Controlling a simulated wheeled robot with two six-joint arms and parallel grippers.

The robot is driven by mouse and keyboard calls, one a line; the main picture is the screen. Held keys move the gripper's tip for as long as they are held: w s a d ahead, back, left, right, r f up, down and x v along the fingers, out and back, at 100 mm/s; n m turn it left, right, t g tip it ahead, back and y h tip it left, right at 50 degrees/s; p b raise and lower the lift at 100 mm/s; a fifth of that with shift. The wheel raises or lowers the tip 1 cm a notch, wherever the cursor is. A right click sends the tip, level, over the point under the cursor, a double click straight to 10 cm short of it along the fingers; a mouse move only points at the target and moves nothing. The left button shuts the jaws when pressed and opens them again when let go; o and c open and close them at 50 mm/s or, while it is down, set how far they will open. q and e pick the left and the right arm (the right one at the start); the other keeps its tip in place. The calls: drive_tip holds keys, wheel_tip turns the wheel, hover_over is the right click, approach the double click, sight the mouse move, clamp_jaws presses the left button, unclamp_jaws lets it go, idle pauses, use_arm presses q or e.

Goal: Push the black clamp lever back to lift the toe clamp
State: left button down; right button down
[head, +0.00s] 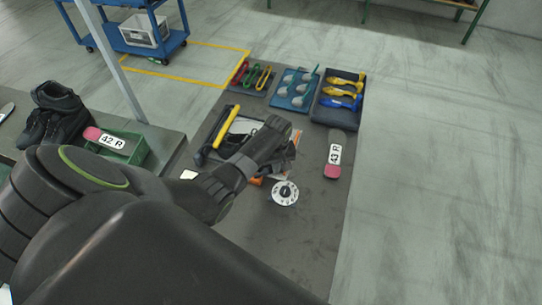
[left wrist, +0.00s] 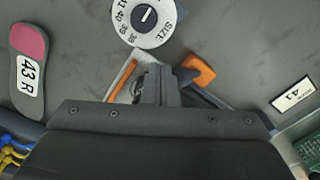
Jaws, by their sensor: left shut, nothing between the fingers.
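My left gripper (head: 272,143) reaches over the work on the dark bench. In the left wrist view its narrow fingers (left wrist: 155,75) are shut and empty. Right beside them is a dark piece (left wrist: 185,76), perhaps the black clamp lever, and an orange block (left wrist: 201,70), perhaps part of the clamp. I cannot tell whether the fingers touch the dark piece. In the head view the orange part (head: 257,181) peeks out below my gripper, which hides most of the clamp. Whether the toe clamp is up or down cannot be told. My right gripper is not in view.
A white size dial (head: 285,193) sits close to the gripper. A pink-and-grey 43 R piece (head: 333,158) lies right of it. Trays of blue and yellow tools (head: 341,89) line the far end. The near bench surface (head: 290,245) is clear.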

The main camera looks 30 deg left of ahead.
use_arm(q)
wheel_tip(320, 180, up, 6)
drive_tip(key=p, duration=0.1)
drive_tip(key=shift+p, duration=0.35)
drive_tip(key=shift+w+d, duration=0.1)
idle(0.4)
drive_tip(key=shift+f, duration=0.1)
